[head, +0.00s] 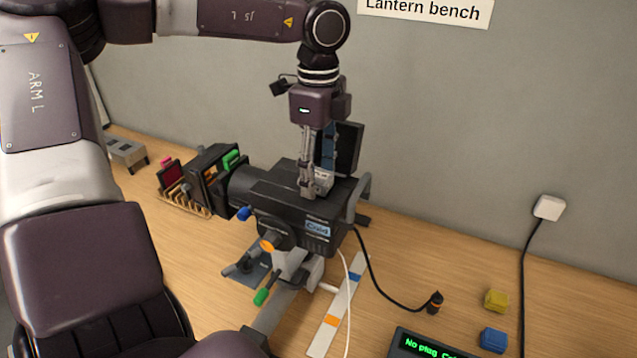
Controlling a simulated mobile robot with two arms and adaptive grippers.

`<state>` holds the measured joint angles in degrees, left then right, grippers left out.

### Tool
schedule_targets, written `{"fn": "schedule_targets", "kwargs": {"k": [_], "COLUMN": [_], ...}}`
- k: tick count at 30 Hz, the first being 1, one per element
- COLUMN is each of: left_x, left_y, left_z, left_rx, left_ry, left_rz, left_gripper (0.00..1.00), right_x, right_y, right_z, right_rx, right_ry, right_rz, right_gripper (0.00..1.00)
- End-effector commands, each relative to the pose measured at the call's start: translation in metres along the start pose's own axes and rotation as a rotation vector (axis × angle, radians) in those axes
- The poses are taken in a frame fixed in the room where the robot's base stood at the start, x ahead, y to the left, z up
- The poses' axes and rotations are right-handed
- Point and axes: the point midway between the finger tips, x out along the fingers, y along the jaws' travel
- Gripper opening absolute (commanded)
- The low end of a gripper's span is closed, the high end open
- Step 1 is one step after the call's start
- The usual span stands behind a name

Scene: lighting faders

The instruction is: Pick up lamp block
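A black lantern (285,205) with a "Cold" label stands on the bench, a dark panel (348,150) upright at its top. A small pale grey block (323,180), which looks like the lamp block, sits at the lantern's top in front of the panel. My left gripper (308,190) points straight down, its fingertips at the lantern's top right beside this block. The fingers are seen nearly edge-on, so I cannot tell whether they are open or shut on the block. My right gripper is not in view.
Blue, orange and green (262,296) knobs stick out of the lantern. A rack (188,200) with coloured frames stands left of it. A black cable runs to a plug (435,300). Yellow (496,300) and blue (493,339) blocks and a display (425,345) are at the right.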

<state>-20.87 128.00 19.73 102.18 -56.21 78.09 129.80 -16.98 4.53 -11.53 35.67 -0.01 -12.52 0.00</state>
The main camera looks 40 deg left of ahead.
Motion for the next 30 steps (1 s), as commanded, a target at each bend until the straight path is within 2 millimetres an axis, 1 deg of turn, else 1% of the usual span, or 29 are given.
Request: {"fn": "schedule_targets", "kwargs": {"k": [1,9,11,19,23,26,30], "left_x": [0.0,0.0,-0.001,-0.002,-0.009,-0.02,-0.045], "left_y": [0.0,0.0,0.0,-0.001,-0.002,-0.002,-0.002], "left_z": [0.0,0.0,0.0,0.0,0.0,0.0,0.0], "left_rx": [0.0,0.0,0.0,0.0,-0.001,-0.002,-0.003], "left_ry": [0.0,0.0,0.0,-0.001,-0.001,-0.002,-0.002], "left_rz": [0.0,0.0,-0.001,-0.001,-0.004,-0.006,-0.007], "left_gripper": [0.48,0.18,0.13,0.13,0.13,0.13,0.13], "right_x": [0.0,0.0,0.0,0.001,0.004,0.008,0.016], "right_y": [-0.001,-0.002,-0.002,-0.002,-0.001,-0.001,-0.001], "right_z": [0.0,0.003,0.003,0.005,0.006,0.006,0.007], "right_rx": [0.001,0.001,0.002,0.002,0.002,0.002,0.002], "right_ry": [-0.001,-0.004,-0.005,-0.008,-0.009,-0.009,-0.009], "right_rz": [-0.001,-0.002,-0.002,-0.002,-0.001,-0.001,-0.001], "right_gripper": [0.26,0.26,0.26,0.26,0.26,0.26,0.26]}}
